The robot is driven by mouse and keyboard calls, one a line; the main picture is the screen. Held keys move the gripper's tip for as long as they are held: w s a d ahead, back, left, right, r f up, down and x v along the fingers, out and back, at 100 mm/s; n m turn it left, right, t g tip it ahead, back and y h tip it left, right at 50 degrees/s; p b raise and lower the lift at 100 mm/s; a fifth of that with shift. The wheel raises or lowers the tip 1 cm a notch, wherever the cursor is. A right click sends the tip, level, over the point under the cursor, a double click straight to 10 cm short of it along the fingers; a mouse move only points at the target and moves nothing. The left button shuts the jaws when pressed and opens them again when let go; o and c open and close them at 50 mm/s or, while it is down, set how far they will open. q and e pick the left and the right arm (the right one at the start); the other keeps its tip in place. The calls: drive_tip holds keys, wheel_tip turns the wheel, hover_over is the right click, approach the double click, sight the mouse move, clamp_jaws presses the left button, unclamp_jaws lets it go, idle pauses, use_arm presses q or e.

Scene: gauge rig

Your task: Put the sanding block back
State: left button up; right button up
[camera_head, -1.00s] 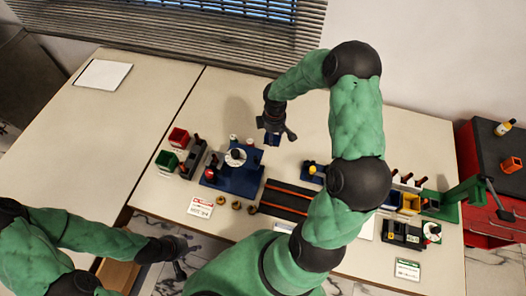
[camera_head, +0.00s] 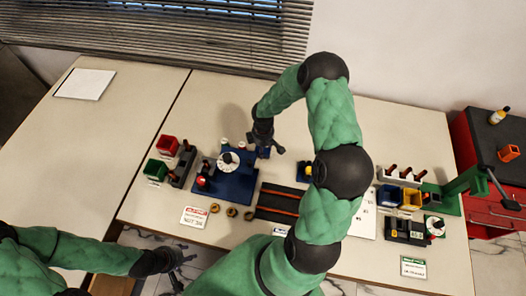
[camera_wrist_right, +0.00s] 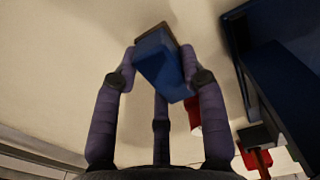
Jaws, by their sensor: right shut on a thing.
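The sanding block appears to be the blue block with a brown face (camera_wrist_right: 160,62) in the right wrist view. My right gripper (camera_wrist_right: 158,75) is shut on it, with its fingers around the block's sides. In the head view my right gripper (camera_head: 266,142) points down just right of and behind the blue gauge rig (camera_head: 232,186). The held block shows there only as a small blue patch (camera_head: 263,152); whether it touches the table cannot be told. My left gripper (camera_head: 181,270) is empty with fingers apart, in front of the table's near edge.
A red bin (camera_head: 168,145) and a green bin (camera_head: 156,170) stand left of the rig. Brass rings (camera_head: 231,212) and a dark striped tray (camera_head: 277,203) lie in front. A green press (camera_head: 458,186) stands right. The table's left part is mostly clear.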

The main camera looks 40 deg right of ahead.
drive_tip(key=shift+f, duration=0.85)
drive_tip(key=shift+f, duration=0.2)
drive_tip(key=o, duration=1.2)
drive_tip(key=shift+r, duration=0.2)
drive_tip(key=shift+w+r, duration=0.1)
drive_tip(key=shift+r, duration=0.2)
wheel_tip(320, 180, up, 11)
drive_tip(key=shift+r+p, duration=0.2)
drive_tip(key=shift+p, duration=0.95)
